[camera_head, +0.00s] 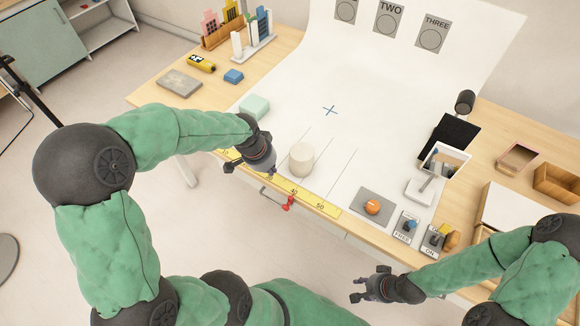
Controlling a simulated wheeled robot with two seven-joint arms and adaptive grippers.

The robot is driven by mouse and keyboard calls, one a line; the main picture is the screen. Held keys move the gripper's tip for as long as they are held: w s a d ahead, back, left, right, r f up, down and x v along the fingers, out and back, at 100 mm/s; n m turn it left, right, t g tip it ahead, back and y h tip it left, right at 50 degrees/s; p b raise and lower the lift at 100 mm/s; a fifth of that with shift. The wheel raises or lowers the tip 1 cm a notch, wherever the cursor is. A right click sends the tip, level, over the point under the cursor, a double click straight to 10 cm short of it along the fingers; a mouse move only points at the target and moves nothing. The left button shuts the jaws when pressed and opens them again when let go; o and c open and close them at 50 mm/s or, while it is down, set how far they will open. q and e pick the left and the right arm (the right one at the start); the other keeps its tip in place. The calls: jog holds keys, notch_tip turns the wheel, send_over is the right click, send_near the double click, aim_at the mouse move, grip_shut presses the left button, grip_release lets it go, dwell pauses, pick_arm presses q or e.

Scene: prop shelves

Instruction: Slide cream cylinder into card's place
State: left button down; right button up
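The cream cylinder (302,160) stands upright on the white sheet, among thin lines near the front edge. My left gripper (268,172) points down just left of it, close to the yellow ruler. Its fingertips are small and partly hidden, so I cannot tell whether they are open or touch the cylinder. Grey cards with circles show on the raised back of the sheet, including TWO (388,20) and THREE (432,34). I cannot tell which card the task means. My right gripper (358,289) is open and empty, off the table's front edge.
The yellow ruler (328,207) runs along the front edge. A mint block (255,106) lies behind my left gripper. An orange ball (372,207) sits on a grey pad (384,200), with a framed mirror (446,159) behind. The sheet around the blue cross (330,110) is clear.

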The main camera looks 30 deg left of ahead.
pick_arm(q)
jog(key=b, duration=0.4)
send_near(281, 183)
jog(key=x, duration=0.6)
jog(key=shift+f, duration=0.1)
jog(key=shift+w+d+r, duration=0.1)
jog(key=shift+w+d, duration=0.1)
jog(key=shift+w, duration=0.4)
jog(key=shift+w+d+r, duration=0.15)
jog(key=shift+w+d, duration=0.05)
jog(key=shift+w, duration=0.4)
jog(key=shift+w+d+r+b, duration=0.1)
jog(key=shift+w+d+b, duration=0.1)
jog(key=shift+w+b, duration=0.35)
jog(key=shift+w, duration=0.15)
jog(key=w+d, duration=0.1)
jog(key=w, duration=0.3)
jog(key=w+d, duration=0.1)
jog(key=w, duration=0.3)
jog(key=w+d+p, duration=0.1)
jog(key=w+d, duration=0.1)
jog(key=w, duration=0.3)
